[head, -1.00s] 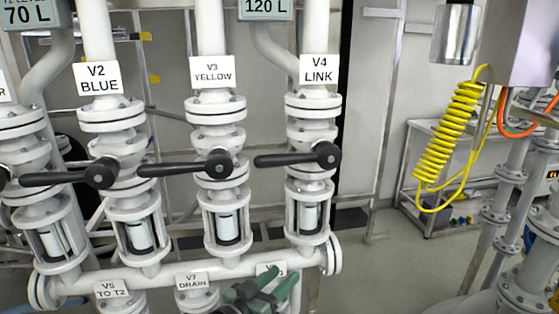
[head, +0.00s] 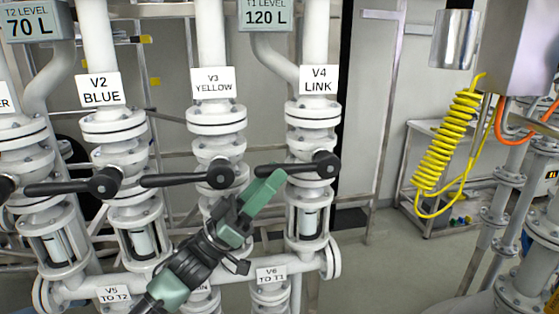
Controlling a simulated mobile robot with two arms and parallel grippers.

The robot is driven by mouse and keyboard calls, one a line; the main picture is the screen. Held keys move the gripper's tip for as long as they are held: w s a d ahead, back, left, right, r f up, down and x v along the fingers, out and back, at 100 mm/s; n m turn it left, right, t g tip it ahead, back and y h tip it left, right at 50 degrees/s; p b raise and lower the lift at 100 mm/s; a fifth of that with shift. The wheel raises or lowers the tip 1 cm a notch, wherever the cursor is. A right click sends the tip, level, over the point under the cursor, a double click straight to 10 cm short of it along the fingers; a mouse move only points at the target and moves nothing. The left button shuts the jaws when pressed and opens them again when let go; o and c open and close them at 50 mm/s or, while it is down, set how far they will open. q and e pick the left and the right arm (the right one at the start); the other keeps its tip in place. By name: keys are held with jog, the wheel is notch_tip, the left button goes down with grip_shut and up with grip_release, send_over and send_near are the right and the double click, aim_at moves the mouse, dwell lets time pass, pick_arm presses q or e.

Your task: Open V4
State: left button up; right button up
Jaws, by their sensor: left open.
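The V4 LINK valve stands on the right pipe, under its white V4 label (head: 319,81). Its black lever handle (head: 315,166) lies crosswise, pointing left from the pivot, as do the V2 and V3 handles. My left gripper (head: 262,190) has green fingers and reaches up from below, between the V3 and V4 pipes. It is open, and its fingertips are just below or in front of the left part of the V4 handle. I cannot tell whether they touch it. The handle's left end is partly near or behind the fingers. My right gripper is not in view.
The V2 handle (head: 75,184) is further left. A horizontal manifold pipe (head: 232,274) runs below. A yellow coiled hose (head: 447,140) hangs at the right. Floor right of V4 is clear.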

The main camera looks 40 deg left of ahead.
aim_at(297, 166)
pick_arm(q)
jog(key=shift+p+x, duration=0.35)
jog(key=shift+x, duration=0.95)
grip_shut()
dwell(0.5)
